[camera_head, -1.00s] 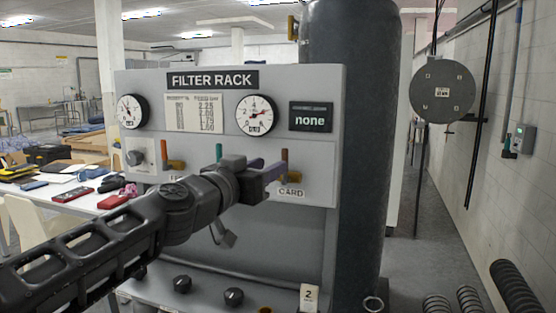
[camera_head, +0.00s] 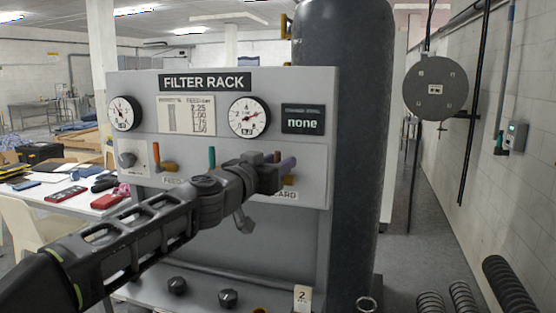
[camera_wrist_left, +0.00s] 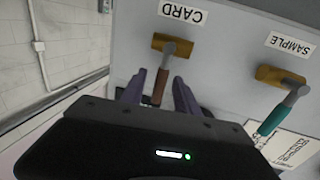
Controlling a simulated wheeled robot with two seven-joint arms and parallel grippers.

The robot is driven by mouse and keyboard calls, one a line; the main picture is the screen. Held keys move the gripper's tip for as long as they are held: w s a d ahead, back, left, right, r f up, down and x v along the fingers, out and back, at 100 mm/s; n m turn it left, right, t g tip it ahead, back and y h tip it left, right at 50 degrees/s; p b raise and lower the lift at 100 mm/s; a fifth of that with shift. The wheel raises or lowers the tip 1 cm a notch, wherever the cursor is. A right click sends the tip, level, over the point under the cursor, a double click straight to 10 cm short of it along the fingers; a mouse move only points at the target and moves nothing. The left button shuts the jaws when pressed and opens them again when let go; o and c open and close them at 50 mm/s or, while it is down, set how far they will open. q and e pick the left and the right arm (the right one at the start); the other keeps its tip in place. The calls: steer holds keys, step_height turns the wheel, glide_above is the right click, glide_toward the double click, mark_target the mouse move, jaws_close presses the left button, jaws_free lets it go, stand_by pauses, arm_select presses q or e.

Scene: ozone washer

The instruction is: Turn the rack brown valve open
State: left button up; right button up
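The filter rack (camera_head: 230,140) stands in front of me. Its brown valve handle (camera_wrist_left: 160,87) points away from a brass body (camera_wrist_left: 173,45) beside the CARD label (camera_wrist_left: 183,12), which is upside down in the left wrist view. In the head view my left gripper hides most of this valve. My left gripper (camera_head: 280,165) is open at the rack's right side. In the left wrist view its two purple fingers (camera_wrist_left: 160,78) stand on either side of the brown handle, with visible gaps. My right gripper is not in view.
A teal-handled valve (camera_wrist_left: 275,121) by the SAMPLE label and an orange-handled valve (camera_head: 165,166) share the panel. Black knobs (camera_head: 228,298) sit lower down. A dark cylinder (camera_head: 345,150) stands behind the rack's right edge. A cluttered table (camera_head: 85,205) is at left.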

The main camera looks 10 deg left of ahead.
arm_select(q)
steer(key=shift+w, duration=0.1)
steer(key=shift+c, duration=0.4)
jaws_close()
stand_by(1.0)
